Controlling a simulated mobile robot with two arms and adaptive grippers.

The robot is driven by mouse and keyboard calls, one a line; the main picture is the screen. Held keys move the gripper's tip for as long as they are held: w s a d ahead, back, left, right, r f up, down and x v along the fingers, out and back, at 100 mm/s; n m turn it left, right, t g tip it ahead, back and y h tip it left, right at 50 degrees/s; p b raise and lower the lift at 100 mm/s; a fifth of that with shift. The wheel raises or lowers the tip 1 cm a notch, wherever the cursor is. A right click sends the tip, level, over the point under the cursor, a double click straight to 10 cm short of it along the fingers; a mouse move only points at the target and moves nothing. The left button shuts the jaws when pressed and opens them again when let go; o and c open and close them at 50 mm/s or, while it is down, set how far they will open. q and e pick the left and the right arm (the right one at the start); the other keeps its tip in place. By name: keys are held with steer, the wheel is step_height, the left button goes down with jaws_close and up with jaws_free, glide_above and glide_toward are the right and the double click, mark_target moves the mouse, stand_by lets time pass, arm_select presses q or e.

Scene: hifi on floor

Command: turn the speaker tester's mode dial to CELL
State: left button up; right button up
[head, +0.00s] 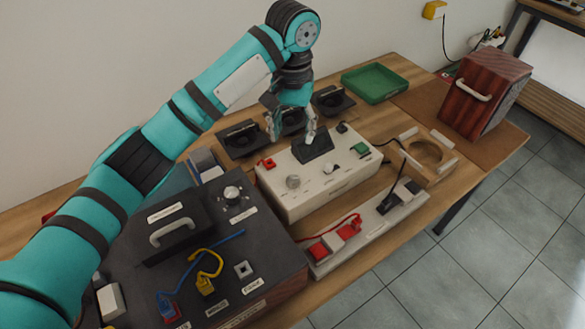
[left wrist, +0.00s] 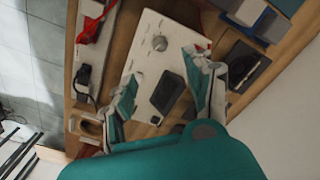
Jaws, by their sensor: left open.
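A cream box (head: 345,187) with a silver dial (head: 293,182) on its top stands mid-table; I take it for the speaker tester, but its labels are too small to read. A dark raised block (head: 313,145) sits on its far part. My left gripper (head: 291,133) is open and empty, pointing down above this far part, apart from the dial. In the left wrist view the open fingers (left wrist: 161,92) frame the dark block (left wrist: 167,92), and the dial (left wrist: 160,43) lies beyond the fingertips. Which mode the dial points to cannot be told. My right gripper is not seen.
A dark console (head: 270,246) with another dial (head: 232,192), a handle and cables stands left. A pale strip (head: 372,232) with red plugs lies in front. Speaker drivers (head: 332,100), a green tray (head: 374,83) and a red-brown wooden speaker cabinet (head: 486,92) are behind and right.

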mark_target(293, 179)
arm_select(q)
step_height(293, 179, down, 16)
steer(key=shift+f+p, duration=0.1)
steer(key=shift+p, duration=0.4)
jaws_close()
